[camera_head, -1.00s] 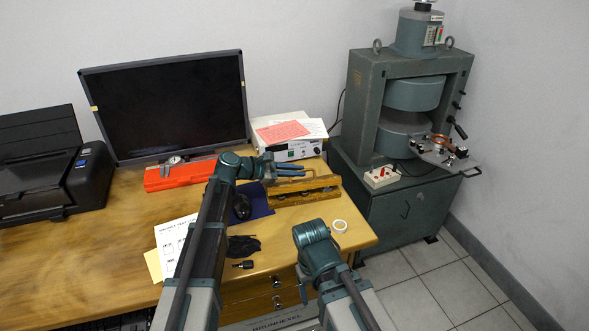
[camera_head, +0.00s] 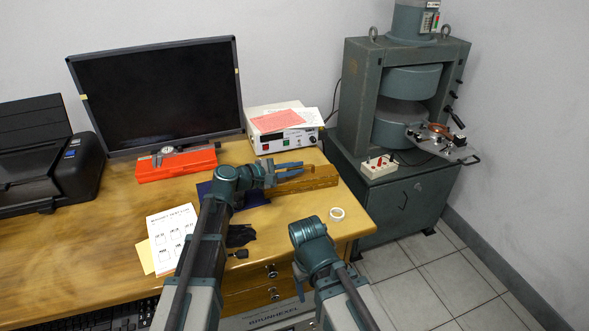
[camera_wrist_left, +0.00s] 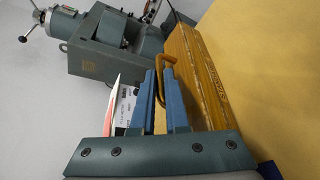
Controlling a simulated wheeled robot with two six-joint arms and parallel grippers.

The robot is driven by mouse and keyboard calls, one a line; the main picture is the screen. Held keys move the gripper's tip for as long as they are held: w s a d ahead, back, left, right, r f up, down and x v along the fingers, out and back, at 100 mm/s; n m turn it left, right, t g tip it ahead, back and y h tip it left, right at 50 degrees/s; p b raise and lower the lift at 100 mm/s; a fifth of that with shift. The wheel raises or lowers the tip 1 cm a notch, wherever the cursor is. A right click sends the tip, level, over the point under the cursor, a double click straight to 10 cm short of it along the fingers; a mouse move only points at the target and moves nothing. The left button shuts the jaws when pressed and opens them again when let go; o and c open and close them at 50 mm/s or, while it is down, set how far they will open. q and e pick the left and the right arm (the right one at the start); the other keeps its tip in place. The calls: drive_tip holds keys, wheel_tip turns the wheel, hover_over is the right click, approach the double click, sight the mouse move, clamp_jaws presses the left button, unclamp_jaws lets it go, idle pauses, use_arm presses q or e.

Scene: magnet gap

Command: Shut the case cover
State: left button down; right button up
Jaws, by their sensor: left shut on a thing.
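The wooden case (camera_head: 322,180) lies on the desk near its right back part. Its cover now looks down over the case, with no dark inside showing; whether it is fully seated I cannot tell. My left gripper (camera_head: 289,170) reaches across the case from the left. In the left wrist view, its blue fingers (camera_wrist_left: 160,100) are shut on a bent brass-coloured handle (camera_wrist_left: 168,68) beside the lettered wooden face of the case (camera_wrist_left: 208,75). My right arm is folded low at the desk's front edge; its gripper (camera_head: 300,282) shows only as a small dark part.
A white tape roll (camera_head: 337,214) lies to the front right of the case. A white instrument box (camera_head: 283,137) stands behind it, and a red case (camera_head: 176,165) lies before the monitor (camera_head: 158,95). The green magnet (camera_head: 405,100) stands right of the desk.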

idle(0.3)
use_arm(q)
drive_tip(key=c, duration=1.2)
unclamp_jaws()
drive_tip(key=shift+f, duration=0.1)
drive_tip(key=p+v, duration=0.3)
drive_tip(key=v, duration=1)
drive_tip(key=shift+s+a, duration=0.2)
drive_tip(key=shift+a, duration=0.05)
drive_tip(key=shift+r, duration=0.25)
